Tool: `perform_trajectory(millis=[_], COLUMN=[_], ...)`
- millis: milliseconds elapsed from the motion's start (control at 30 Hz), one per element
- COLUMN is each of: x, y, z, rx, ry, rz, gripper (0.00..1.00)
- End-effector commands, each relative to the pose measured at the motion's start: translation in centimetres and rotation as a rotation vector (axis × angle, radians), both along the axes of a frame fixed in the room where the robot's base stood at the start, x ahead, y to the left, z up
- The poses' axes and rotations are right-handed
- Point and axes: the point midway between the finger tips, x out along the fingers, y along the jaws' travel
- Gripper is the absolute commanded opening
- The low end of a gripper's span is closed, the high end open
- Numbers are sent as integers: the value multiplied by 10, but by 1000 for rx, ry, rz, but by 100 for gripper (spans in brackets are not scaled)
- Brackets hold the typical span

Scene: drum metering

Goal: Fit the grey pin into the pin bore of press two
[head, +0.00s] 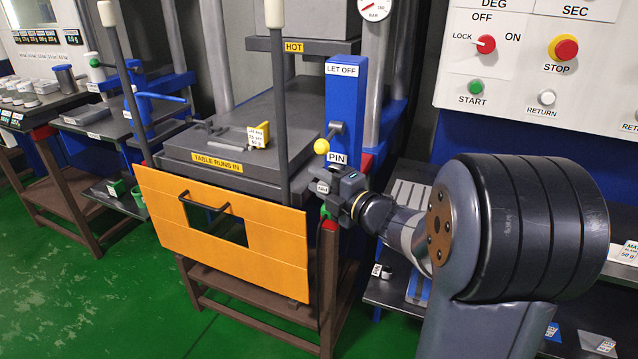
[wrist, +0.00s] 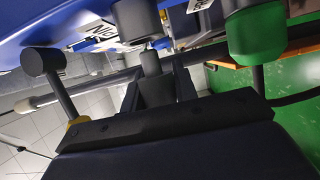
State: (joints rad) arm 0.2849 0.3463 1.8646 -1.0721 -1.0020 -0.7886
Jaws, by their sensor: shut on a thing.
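My gripper (head: 337,200) is beside the blue column (head: 343,110) of the press with the orange guard, just below its PIN label (head: 337,158). In the wrist view, my gripper (wrist: 152,80) is shut on the grey pin (wrist: 150,63), a short cylinder standing out beyond the fingers. A dark round boss (wrist: 134,20) on the blue face lies just beyond the pin's tip. They look close and nearly in line, the boss slightly left. The bore's mouth is turned away or hidden, so I cannot tell whether they touch. In the head view the fingers hide the pin.
A yellow-knobbed lever (head: 321,146) stands out above my gripper. A green cap (wrist: 254,35) and a dark knob on a rod (wrist: 44,62) flank the fingers. The orange guard (head: 220,240) is left of my gripper. A control panel (head: 535,75) is at right.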

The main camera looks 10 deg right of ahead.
Motion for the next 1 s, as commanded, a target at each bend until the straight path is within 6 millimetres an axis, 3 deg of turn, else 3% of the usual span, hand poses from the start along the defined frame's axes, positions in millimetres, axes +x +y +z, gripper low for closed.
perform_trajectory(millis=[1000], x=[21], y=[-15], z=[0], rx=[0], ry=[0], rz=[0], gripper=[6])
